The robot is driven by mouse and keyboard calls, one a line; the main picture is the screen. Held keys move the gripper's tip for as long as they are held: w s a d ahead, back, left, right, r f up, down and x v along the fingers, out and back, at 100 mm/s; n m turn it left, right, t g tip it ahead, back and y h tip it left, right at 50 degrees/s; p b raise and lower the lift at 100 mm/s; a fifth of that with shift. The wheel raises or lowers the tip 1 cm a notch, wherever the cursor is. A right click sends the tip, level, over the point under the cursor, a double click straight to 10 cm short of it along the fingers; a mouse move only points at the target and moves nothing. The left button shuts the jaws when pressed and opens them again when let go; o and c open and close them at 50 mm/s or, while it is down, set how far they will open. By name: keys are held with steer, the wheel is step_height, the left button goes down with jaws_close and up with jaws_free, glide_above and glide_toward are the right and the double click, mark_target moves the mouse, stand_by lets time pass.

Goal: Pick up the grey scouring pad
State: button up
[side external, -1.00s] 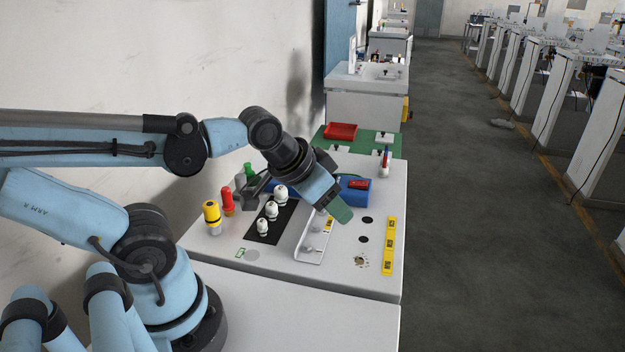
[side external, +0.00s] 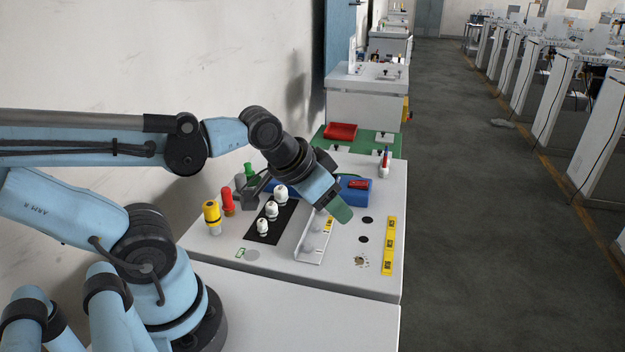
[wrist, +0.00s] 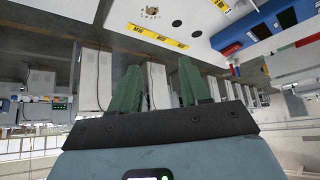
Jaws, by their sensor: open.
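I cannot pick out the grey scouring pad for certain in either view. A flat pale grey round patch (side external: 252,254) lies at the front left of the white worktop, but I cannot tell what it is. My gripper (side external: 341,212) hangs above the right half of the worktop, tilted down and to the right. In the wrist view its two green fingers (wrist: 158,88) stand apart with nothing between them. They point past the worktop edge toward the aisle.
The front right is mostly clear. A wall stands left; open aisle right.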

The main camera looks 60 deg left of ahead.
steer(key=shift+o, duration=0.5)
steer(key=shift+o, duration=0.9)
steer(key=n+g, duration=0.7)
steer(key=n, duration=2.3)
glide_above(240, 175)
steer(key=f, duration=0.5)
steer(key=shift+s+a+f, duration=0.15)
steer(key=shift+a+f, duration=0.15)
steer(key=shift+a, duration=0.05)
steer(key=shift+d+f, duration=0.15)
steer(key=shift+f, duration=1.25)
steer(key=shift+d+f, duration=0.1)
steer(key=shift+f, duration=1.25)
